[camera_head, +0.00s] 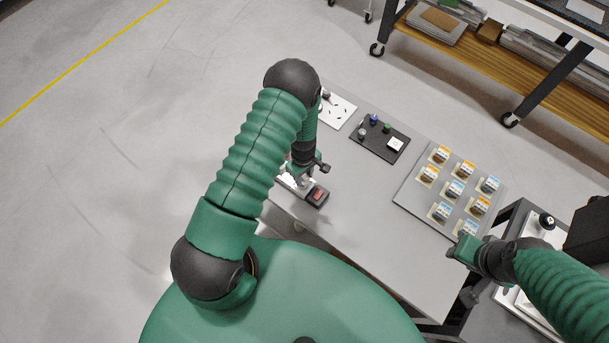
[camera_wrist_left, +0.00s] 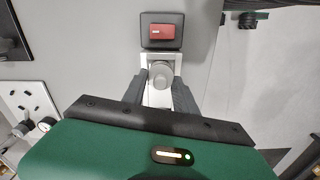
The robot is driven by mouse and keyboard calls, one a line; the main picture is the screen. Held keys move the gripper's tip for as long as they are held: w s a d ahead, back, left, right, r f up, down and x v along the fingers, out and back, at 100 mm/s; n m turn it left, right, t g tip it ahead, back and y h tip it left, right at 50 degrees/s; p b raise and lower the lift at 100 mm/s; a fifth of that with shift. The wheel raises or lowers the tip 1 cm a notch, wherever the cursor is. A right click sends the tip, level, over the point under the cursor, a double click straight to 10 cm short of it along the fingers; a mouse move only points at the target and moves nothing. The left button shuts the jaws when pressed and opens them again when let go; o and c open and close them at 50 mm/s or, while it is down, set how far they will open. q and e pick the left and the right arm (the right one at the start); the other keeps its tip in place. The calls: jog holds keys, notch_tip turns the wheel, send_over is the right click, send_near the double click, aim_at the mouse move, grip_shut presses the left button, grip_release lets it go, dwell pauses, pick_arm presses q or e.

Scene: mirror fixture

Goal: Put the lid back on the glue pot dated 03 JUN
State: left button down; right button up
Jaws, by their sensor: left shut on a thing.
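My left gripper (camera_head: 304,176) is over the near left edge of the table. In the left wrist view its fingers (camera_wrist_left: 160,92) are closed on a round grey knob (camera_wrist_left: 161,75), which sits over a white bracket (camera_wrist_left: 146,60). Several small jars with orange or blue labels (camera_head: 454,188) stand on a grey tray (camera_head: 408,192) at the right of the table; they look like the pots, but their dates are too small to read. I cannot make out a loose lid. My right gripper (camera_head: 464,250) is beside the tray's near corner; its jaw state is unclear.
A dark block with a red top (camera_head: 317,196) adjoins the bracket. A black tray with small knobs and a white square (camera_head: 379,140) and a white slotted board (camera_head: 338,110) lie farther back. The grey table (camera_head: 350,205) is clear in the middle.

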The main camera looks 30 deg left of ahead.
pick_arm(q)
jog(key=shift+a, duration=0.1)
pick_arm(e)
jog(key=shift+a, duration=0.1)
pick_arm(q)
jog(key=shift+a+f, duration=0.15)
jog(key=shift+a, duration=0.15)
jog(key=shift+a+f+b, duration=0.2)
jog(key=shift+a+b, duration=0.1)
jog(key=shift+b, duration=0.1)
pick_arm(e)
jog(key=shift+a+f, duration=0.3)
jog(key=shift+a, duration=0.05)
pick_arm(q)
jog(key=shift+d, duration=0.2)
pick_arm(e)
jog(key=shift+d, duration=0.3)
jog(key=shift+a, duration=0.2)
pick_arm(q)
jog(key=c, duration=0.9)
grip_release()
jog(key=shift+o, duration=0.3)
